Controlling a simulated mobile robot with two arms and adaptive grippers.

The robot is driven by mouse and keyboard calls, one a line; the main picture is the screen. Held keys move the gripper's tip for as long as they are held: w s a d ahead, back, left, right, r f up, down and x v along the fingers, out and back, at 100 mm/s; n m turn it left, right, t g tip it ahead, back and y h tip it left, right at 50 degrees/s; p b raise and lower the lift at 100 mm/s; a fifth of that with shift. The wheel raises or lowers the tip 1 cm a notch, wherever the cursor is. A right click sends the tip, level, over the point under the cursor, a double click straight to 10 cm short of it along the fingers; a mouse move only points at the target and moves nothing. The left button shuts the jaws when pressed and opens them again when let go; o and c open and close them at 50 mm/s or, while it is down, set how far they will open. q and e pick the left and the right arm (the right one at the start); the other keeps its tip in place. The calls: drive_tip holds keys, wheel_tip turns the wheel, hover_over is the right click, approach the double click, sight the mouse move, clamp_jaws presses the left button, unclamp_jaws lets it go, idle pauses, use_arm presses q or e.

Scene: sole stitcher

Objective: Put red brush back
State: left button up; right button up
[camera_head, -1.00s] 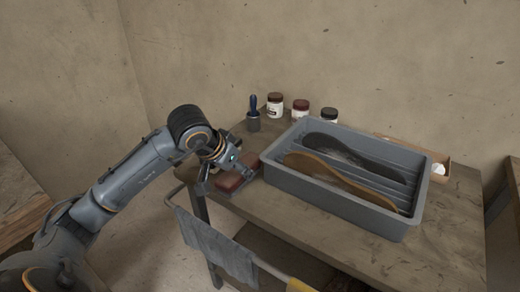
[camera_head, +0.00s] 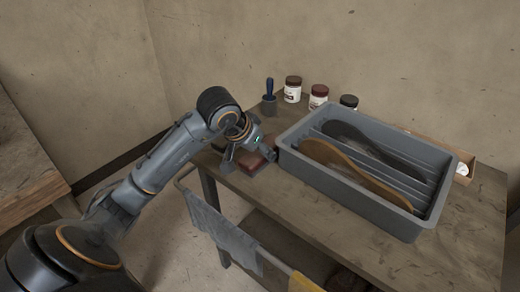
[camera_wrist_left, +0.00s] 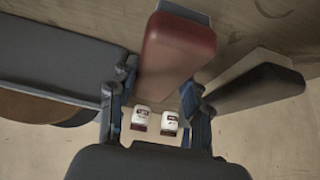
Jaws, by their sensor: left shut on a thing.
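The red brush (camera_head: 252,161), a block with a red-brown top, is at the left end of the table beside the grey tray. It also shows in the left wrist view (camera_wrist_left: 178,45), running up between the fingers. My left gripper (camera_head: 250,155) reaches over it from the left and is shut on it; the fingers (camera_wrist_left: 160,97) lie on either side of its near end in the left wrist view. The gripper partly hides the brush in the head view, so I cannot tell whether it touches the table. My right gripper is not in view.
The grey tray (camera_head: 300,182) holding a brown and a dark sole stands close on the right. A blue-handled tool in a cup (camera_head: 269,104) and several jars (camera_head: 318,96) stand behind. A grey cloth (camera_head: 220,238) hangs in front.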

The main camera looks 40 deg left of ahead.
use_arm(q)
drive_tip(key=shift+f, duration=0.1)
drive_tip(key=o, duration=0.9)
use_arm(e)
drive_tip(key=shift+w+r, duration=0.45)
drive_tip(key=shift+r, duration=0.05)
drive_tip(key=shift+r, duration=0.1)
use_arm(q)
drive_tip(key=shift+r, duration=0.2)
drive_tip(key=shift+s+a+r, duration=0.15)
drive_tip(key=shift+s+r, duration=0.1)
drive_tip(key=shift+r, duration=0.25)
drive_tip(key=v, duration=1.1)
drive_tip(key=shift+f+p, duration=0.1)
drive_tip(key=shift+p, duration=0.3)
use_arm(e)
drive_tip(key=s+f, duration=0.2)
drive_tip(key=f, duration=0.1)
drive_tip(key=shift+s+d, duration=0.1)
